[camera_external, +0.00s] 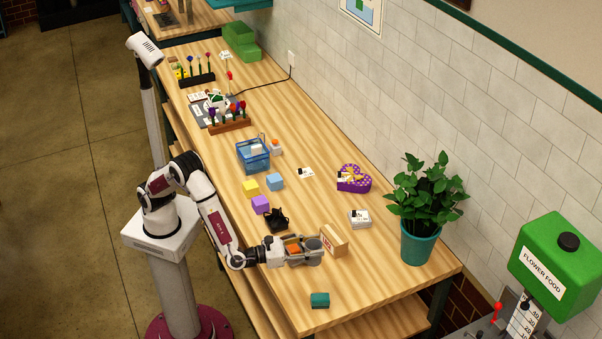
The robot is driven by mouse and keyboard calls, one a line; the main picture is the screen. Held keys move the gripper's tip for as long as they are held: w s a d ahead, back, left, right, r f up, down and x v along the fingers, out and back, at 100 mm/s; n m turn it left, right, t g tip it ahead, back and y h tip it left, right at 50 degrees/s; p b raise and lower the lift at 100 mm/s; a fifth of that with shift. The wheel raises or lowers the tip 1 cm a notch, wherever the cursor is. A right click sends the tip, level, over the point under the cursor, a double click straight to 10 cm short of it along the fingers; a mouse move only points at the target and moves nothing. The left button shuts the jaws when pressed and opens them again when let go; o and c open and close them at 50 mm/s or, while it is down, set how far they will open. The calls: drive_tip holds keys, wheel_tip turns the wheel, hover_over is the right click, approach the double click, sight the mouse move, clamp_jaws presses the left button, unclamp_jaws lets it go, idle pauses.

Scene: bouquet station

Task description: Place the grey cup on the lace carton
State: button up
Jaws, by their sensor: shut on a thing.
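My gripper (312,251) is low over the near part of the table, reaching right. It is shut on what looks like the grey cup (313,243), which is small and partly hidden by the fingers. An orange patch shows between the fingers; I cannot tell what it belongs to. A tan and white carton (335,241) stands just right of the gripper; it looks like the lace carton, but its print is too small to read. The held cup is beside the carton in the picture, and I cannot tell whether they touch.
A black item (277,219) and purple (261,205), yellow (251,187) and blue (275,182) blocks lie behind the gripper. A teal block (320,300) is near the front edge. A white box (360,218) and potted plant (418,243) stand right. The table between teal block and plant is clear.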

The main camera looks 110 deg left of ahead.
drive_tip(key=w+a+r+n+g+y, duration=0.1)
drive_tip(key=a+r+n+g+y, duration=0.1)
drive_tip(key=a, duration=0.7)
drive_tip(key=w+a+r+n+g+y, duration=0.1)
drive_tip(key=a+r+n+g+y, duration=0.1)
drive_tip(key=a+r, duration=0.3)
drive_tip(key=a+y, duration=0.1)
drive_tip(key=a, duration=0.3)
drive_tip(key=shift+r+g, duration=0.15)
drive_tip(key=shift+g, duration=0.15)
hover_over(334, 234)
wheel_tip(334, 234, down, 6)
drive_tip(key=shift+f, duration=0.2)
drive_tip(key=shift+f, duration=1.8)
drive_tip(key=shift+f, duration=0.15)
